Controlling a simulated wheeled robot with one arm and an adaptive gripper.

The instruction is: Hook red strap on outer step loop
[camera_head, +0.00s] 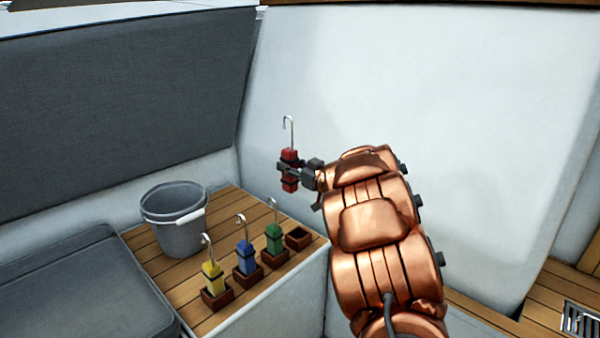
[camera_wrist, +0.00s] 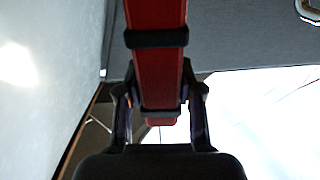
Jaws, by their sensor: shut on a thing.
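The red strap (camera_head: 289,155) is a red block with dark bands and a metal hook (camera_head: 289,130) on top. My gripper (camera_head: 287,171) is shut on it and holds it upright in the air, above and behind the right end of the wooden bench. In the wrist view the red strap (camera_wrist: 160,70) runs from the top edge down between both fingers of my gripper (camera_wrist: 160,105). Its hook does not show there. A ring-like metal fitting (camera_wrist: 308,10) shows at the top right corner of the wrist view; I cannot tell whether it is the outer step loop.
Yellow (camera_head: 212,277), blue (camera_head: 245,257) and green (camera_head: 274,238) hooked straps stand in holders on the bench (camera_head: 225,205). An empty holder (camera_head: 298,237) is beside the green one. A grey bucket (camera_head: 178,228) stands behind. A white wall (camera_head: 420,100) rises behind my arm.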

